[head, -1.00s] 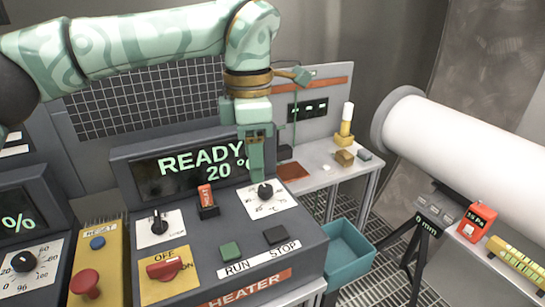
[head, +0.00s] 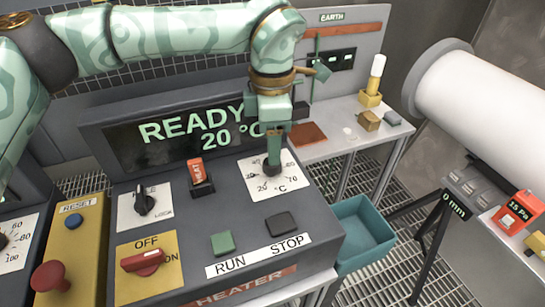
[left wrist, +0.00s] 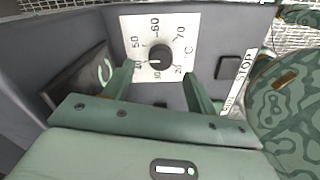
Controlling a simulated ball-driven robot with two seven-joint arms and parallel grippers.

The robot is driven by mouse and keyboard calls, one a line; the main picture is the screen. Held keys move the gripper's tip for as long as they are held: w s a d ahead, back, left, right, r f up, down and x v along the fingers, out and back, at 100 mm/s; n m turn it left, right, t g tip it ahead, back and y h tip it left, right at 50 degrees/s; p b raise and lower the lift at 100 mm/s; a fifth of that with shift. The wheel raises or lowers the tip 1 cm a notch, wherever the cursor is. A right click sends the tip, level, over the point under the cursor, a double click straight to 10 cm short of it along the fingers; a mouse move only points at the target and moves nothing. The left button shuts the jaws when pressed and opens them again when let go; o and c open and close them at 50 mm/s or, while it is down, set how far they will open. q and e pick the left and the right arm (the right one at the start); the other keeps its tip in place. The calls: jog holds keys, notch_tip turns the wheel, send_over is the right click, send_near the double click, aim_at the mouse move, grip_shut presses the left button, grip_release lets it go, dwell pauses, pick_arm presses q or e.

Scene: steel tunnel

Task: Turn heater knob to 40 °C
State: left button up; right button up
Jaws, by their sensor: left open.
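The heater's temperature knob (head: 270,171) is a small black dial on a white scale plate (head: 285,184) marked in °C, at the right of the heater panel. My left gripper (head: 273,166) hangs over it from above and hides part of it. In the left wrist view the knob (left wrist: 160,58) shows between the two spread fingers, with a visible gap on each side. The gripper is open and holds nothing. The heater display (head: 185,138) reads READY and 20 °C. My right gripper is not in view.
The RUN button (head: 222,243), STOP button (head: 281,224), red HEAT switch (head: 199,176) and red OFF/ON switch (head: 143,262) sit close by on the panel. A teal bin (head: 362,236) stands to the right. A side bench (head: 340,143) holds small parts.

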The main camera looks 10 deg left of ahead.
aim_at(269, 170)
pick_arm(q)
notch_tip(269, 170, down, 5)
jog(key=shift+r, duration=0.2)
jog(key=c, duration=1)
